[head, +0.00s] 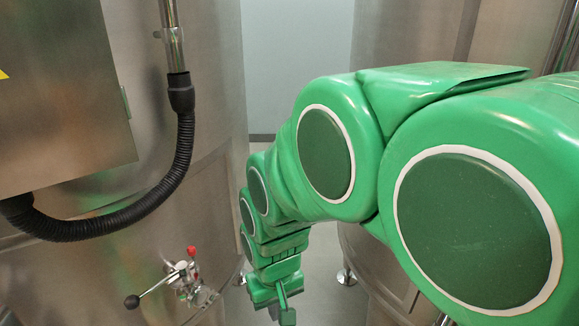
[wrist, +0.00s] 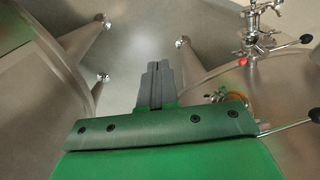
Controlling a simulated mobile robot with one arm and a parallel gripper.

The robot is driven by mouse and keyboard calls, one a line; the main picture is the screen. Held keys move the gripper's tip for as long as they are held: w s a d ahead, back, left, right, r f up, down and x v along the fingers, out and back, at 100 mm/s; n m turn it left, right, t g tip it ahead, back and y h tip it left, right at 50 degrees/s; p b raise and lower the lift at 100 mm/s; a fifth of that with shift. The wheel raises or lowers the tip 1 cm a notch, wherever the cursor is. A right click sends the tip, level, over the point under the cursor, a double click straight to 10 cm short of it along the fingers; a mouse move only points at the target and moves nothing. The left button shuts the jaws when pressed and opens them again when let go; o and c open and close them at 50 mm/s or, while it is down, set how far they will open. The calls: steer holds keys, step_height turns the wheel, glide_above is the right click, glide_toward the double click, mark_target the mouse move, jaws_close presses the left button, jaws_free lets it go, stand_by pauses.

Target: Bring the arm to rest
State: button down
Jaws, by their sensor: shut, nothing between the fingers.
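My green arm reaches from the right side of the head view toward the lower middle. My gripper (head: 285,312) hangs at its end, pointing down, low in the gap between two steel vats. In the wrist view my gripper (wrist: 157,68) shows its dark grey fingers pressed together, with nothing between them. It touches nothing that I can see. The lowest part of the gripper is near the bottom edge of the head view.
A steel vat (head: 215,130) stands at left with a valve (head: 188,275) with a black-knobbed lever and a red knob; the valve also shows in the wrist view (wrist: 258,35). A black hose (head: 120,220) loops beside a steel cabinet (head: 60,90). Grey floor (head: 318,265) lies between the vats.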

steer(key=s+d+r+m+g, duration=0.1)
steer(key=s+d+r+m, duration=0.1)
steer(key=s+d, duration=0.5)
steer(key=s+d+r+m+g, duration=0.1)
steer(key=s+d+r+m, duration=0.2)
steer(key=s+d, duration=0.5)
steer(key=d+r, duration=0.1)
steer(key=d, duration=0.1)
steer(key=shift+s+d+r, duration=0.3)
steer(key=shift+d, duration=0.1)
stand_by(1.8)
